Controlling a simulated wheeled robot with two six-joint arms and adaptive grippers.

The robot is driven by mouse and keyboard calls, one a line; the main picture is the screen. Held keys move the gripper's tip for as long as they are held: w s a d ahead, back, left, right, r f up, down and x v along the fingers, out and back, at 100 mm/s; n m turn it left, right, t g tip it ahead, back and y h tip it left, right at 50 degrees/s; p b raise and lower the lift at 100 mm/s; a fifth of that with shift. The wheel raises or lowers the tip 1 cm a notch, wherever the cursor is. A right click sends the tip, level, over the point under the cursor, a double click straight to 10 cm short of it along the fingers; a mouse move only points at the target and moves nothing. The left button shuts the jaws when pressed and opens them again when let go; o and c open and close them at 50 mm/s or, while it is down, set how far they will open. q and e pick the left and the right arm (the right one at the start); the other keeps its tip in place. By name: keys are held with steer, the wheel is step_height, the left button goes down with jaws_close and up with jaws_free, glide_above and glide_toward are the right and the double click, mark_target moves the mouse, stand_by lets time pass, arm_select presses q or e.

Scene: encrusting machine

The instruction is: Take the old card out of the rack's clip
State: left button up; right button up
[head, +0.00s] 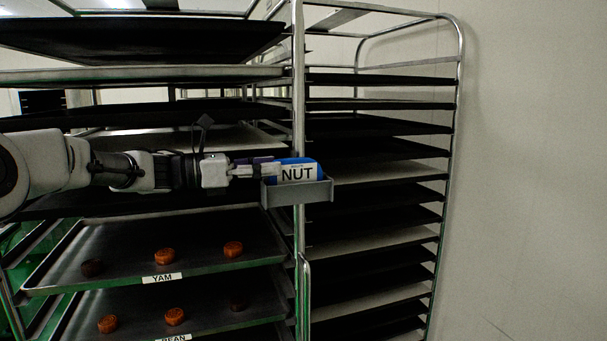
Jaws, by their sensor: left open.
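The card (297,174) is white and blue and reads "NUT". It stands in the grey clip (298,193), a shallow holder on the rack's upright post. My left gripper (270,170) reaches in from the left, with its fingertips at the card's left edge. It is open, and the frame does not show clearly whether the fingers touch the card. The clip's front hides the card's lower edge. My right gripper is not in view.
The metal rack (299,90) holds several dark trays on both sides of the post. Lower left, a tray labelled "YAM" (60,280) carries round orange-brown pieces, with a similar tray below. A bare wall (530,170) is at the right.

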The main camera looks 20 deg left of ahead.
mark_target(288, 164)
arm_select(q)
steer(key=p+x, duration=0.3)
steer(key=x, duration=0.1)
steer(key=shift+r, duration=0.2)
steer(key=shift+w+d+f, duration=0.15)
steer(key=shift+d+f, duration=0.05)
steer(key=shift+d, duration=0.2)
steer(key=shift+a, duration=0.2)
jaws_close()
steer(key=shift+d, duration=0.1)
